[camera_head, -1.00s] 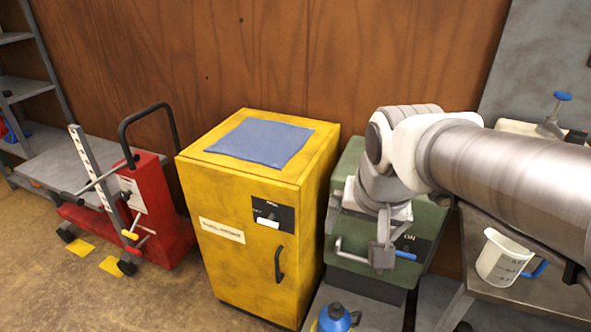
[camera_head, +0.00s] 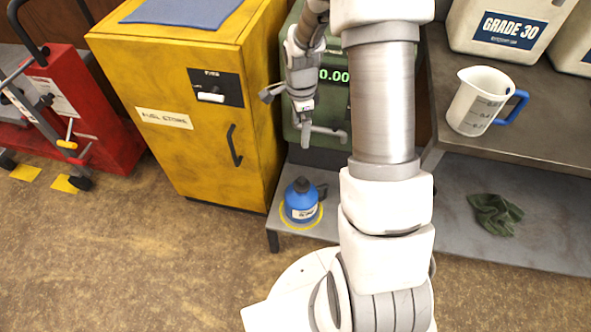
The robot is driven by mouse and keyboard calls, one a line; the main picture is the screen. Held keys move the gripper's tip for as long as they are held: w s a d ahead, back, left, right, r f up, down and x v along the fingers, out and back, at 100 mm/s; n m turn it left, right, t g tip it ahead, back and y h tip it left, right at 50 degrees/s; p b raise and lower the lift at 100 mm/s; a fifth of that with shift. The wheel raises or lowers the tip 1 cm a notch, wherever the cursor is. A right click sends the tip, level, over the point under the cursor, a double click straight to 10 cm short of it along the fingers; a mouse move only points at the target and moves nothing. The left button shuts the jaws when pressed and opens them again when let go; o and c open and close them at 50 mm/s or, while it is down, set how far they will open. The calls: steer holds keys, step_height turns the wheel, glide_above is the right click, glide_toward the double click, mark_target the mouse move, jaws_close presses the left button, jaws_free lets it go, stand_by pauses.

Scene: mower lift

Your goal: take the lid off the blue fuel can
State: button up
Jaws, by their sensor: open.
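The blue fuel can (camera_head: 300,207) is small and stands upright on a low grey platform inside a yellow ring. Its dark lid (camera_head: 302,185) sits on top, and a dark handle or spout shows at its right. My gripper (camera_head: 288,115) is open and empty, in front of the green machine and above the can in the picture. It is apart from the can, and its fingers are small and partly hard to make out.
A yellow fuel cabinet (camera_head: 190,110) stands left of the can. The green machine (camera_head: 335,100) has a metal bar near my gripper. At right are a bench (camera_head: 500,135) with a measuring jug (camera_head: 478,103) and a dark cloth (camera_head: 495,213) below. A red lift (camera_head: 85,110) stands far left.

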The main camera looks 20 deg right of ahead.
step_height(320, 180, down, 9)
steer(key=d+m+b, duration=0.1)
steer(key=m, duration=0.2)
steer(key=b, duration=0.4)
glide_above(302, 179)
steer(key=shift+g, duration=0.4)
step_height(302, 179, down, 12)
steer(key=shift+s, duration=0.1)
steer(key=shift+f+b, duration=0.8)
steer(key=shift+f, duration=2.05)
steer(key=c, duration=1.3)
steer(key=shift+c, duration=0.2)
